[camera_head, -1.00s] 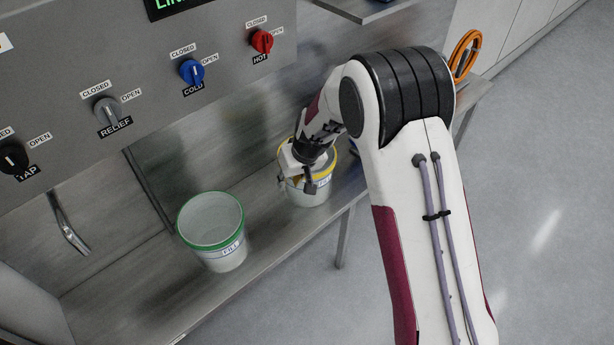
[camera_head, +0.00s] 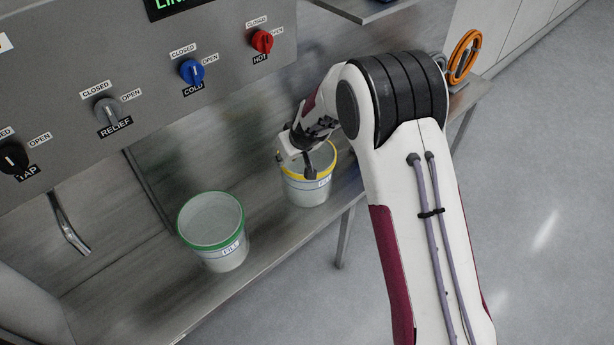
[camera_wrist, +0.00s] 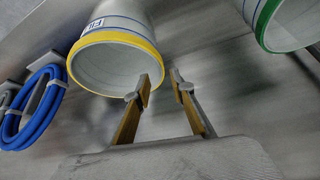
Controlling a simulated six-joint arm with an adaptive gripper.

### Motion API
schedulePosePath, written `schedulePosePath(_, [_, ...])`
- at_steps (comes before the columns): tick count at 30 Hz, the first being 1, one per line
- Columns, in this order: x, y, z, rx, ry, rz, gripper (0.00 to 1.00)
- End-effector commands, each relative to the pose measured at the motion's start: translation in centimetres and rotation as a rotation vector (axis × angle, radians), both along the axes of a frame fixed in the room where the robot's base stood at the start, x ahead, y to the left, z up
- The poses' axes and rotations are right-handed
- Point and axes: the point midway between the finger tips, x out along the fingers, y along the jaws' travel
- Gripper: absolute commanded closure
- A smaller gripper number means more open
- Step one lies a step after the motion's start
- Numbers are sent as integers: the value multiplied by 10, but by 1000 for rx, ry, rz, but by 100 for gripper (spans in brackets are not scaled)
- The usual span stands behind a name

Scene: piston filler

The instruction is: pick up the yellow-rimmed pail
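The yellow-rimmed pail (camera_head: 301,194) is a white bucket with a label, upright on the metal bench in the head view. In the wrist view its yellow rim (camera_wrist: 87,39) and open mouth show at the upper left. My gripper (camera_head: 297,163) is at the pail's rim in the head view, partly covering its mouth. In the wrist view the two fingers of my gripper (camera_wrist: 160,80) are apart. The right edge of the rim shows between the fingertips, with the left finger overlapping the mouth and the right finger outside. I cannot tell whether either finger touches the pail.
A green-rimmed pail (camera_head: 208,254) stands on the bench to the left. A panel with knobs (camera_head: 150,95) rises behind, with a metal spout (camera_head: 72,236) at the left. Orange rings (camera_head: 463,57) are at the bench's right end.

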Motion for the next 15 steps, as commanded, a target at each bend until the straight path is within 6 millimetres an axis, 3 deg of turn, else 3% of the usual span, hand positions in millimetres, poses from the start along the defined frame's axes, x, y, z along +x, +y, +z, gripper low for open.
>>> schedulePosePath(7, [6, 4, -15, -1, 1, 1, 77])
schedulePosePath(15, [8, 5, -17, 0, -1, 1, 77])
